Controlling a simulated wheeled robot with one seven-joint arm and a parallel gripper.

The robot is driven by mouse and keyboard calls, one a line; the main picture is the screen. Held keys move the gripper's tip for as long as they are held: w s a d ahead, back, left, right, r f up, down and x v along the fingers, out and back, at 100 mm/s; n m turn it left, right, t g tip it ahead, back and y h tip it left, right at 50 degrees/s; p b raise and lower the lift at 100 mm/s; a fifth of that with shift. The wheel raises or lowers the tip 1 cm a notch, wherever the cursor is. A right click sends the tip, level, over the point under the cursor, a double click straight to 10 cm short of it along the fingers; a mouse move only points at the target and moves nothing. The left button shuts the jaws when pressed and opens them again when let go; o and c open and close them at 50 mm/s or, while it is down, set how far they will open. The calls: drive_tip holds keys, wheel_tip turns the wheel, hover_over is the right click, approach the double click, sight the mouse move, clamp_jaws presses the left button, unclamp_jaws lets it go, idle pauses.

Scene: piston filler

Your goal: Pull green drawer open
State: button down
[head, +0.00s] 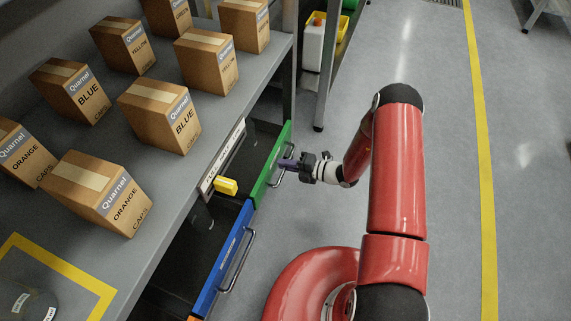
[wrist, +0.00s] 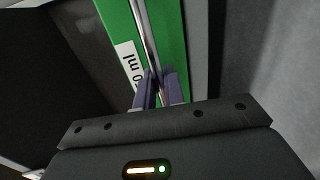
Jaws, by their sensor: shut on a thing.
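The green drawer (head: 268,166) is under the workbench in the head view, with its front standing out from the bench and a dark inside showing behind it. Its green front (wrist: 116,18) also shows in the wrist view, with a white label partly hidden by a finger. A metal bar handle (wrist: 146,35) runs along that front. My gripper (head: 291,163) is at the handle, and in the wrist view its two purple fingers (wrist: 159,88) are shut on the bar, one on each side.
A blue drawer (head: 225,262) with a bar handle stands out nearer the camera. Several cardboard boxes (head: 160,116) stand on the grey bench (head: 165,185). The floor (head: 450,150) to the right is clear.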

drive_tip(key=f+v, duration=0.2)
drive_tip(key=v, duration=1)
drive_tip(key=d+f+b+v, duration=0.1)
drive_tip(key=f+v, duration=0.2)
drive_tip(key=v, duration=1)
drive_tip(key=shift+s+d+f, duration=0.25)
drive_tip(key=shift+d, duration=0.15)
drive_tip(key=c, duration=1.6)
unclamp_jaws()
drive_tip(key=shift+d+r, duration=0.1)
drive_tip(key=v, duration=0.7)
drive_tip(key=shift+s+d, duration=0.1)
drive_tip(key=shift+d, duration=0.2)
